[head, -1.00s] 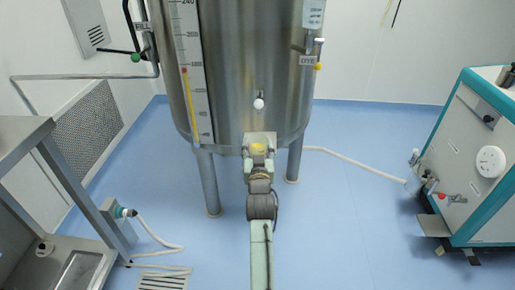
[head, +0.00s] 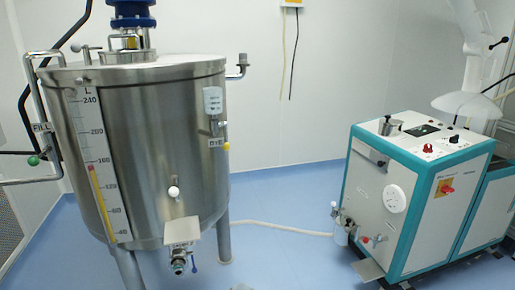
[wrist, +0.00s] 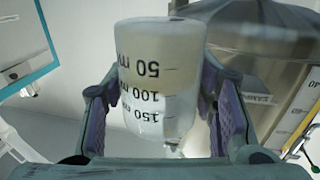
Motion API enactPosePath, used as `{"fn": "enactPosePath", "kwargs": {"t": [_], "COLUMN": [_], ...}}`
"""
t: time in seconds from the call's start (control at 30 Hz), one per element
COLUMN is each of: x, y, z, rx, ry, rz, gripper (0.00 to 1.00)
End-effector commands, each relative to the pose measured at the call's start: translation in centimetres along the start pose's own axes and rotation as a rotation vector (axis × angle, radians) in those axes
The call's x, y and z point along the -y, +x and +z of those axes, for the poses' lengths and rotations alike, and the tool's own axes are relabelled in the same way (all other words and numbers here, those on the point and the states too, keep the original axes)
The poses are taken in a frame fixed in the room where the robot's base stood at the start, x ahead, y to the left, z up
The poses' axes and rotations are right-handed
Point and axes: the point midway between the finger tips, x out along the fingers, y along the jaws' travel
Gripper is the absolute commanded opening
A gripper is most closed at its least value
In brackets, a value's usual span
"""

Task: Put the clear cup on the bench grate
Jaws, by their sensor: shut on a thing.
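The clear cup (wrist: 160,40) fills the middle of the wrist view. It has black marks reading 50 ml, 100 and 150, and a pale yellowish band in its upper part in the picture. My gripper (wrist: 158,95) is shut on the cup, with one purple-padded finger on each side. My gripper and the cup do not show in the head view. The bench and its grate are outside the head view now.
A steel tank (head: 140,150) on legs stands at the left, with a valve (head: 180,262) low at its front. A teal and white machine (head: 410,200) stands at the right. A pale hose (head: 285,230) crosses the blue floor between them.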

Motion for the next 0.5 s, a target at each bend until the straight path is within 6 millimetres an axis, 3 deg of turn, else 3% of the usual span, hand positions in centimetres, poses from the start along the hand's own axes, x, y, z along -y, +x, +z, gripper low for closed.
{"fn": "enactPosePath", "kwargs": {"t": [0.03, 0.2, 0.5], "x": [-1.3, -3.9, -4.8], "y": [-1.2, -4.3, -5.8], "z": [1.9, 5.6, 7.0], "rx": [0.005, 0.000, -0.005], "ry": [0.001, 0.006, 0.008], "rz": [0.024, 0.076, 0.098], "gripper": [0.15, 0.15, 0.15]}}
